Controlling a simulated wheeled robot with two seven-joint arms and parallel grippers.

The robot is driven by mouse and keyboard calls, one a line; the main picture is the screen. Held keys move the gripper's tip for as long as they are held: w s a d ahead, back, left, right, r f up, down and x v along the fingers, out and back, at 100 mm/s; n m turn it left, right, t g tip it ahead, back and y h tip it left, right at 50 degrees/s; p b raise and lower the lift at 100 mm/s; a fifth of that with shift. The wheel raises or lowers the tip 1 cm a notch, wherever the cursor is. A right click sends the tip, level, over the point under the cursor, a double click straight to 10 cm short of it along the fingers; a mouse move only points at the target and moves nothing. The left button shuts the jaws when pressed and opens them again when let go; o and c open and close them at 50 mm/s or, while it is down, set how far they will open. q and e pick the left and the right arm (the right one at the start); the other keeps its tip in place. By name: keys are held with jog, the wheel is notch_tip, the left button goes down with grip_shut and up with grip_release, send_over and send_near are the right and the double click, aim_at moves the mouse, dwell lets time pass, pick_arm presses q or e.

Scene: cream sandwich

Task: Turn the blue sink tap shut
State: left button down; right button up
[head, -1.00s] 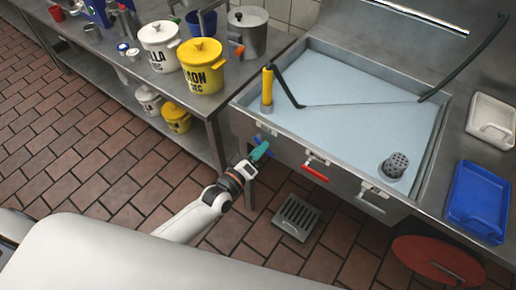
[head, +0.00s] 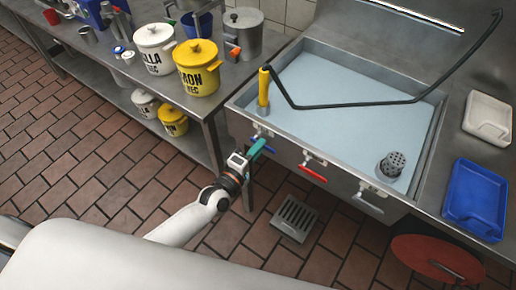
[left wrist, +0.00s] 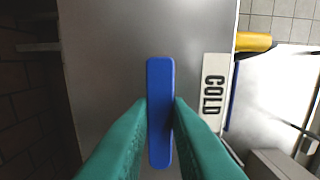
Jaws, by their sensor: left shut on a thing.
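The blue tap handle (left wrist: 160,90) stands upright in the left wrist view, beside a white label reading COLD (left wrist: 213,95). My left gripper (left wrist: 160,125) has its teal fingers on both sides of the handle's lower half, shut on it. In the head view my left gripper (head: 257,147) is at the sink's front panel, and it mostly hides the blue handle there. The sink (head: 350,85) holds pale blue water, with its surface level and wide. My right gripper is not in view.
A red tap handle (head: 312,172) and a grey one (head: 368,201) sit farther right on the sink front. A yellow-handled black hose (head: 345,106) crosses the basin. A yellow pot (head: 199,75) stands on the left counter. A floor drain (head: 295,217) lies below.

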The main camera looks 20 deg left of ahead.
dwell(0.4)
pick_arm(q)
jog(key=c, duration=1.4)
grip_release()
jog(key=shift+o, duration=0.2)
jog(key=b+v, duration=0.1)
jog(key=v, duration=1.1)
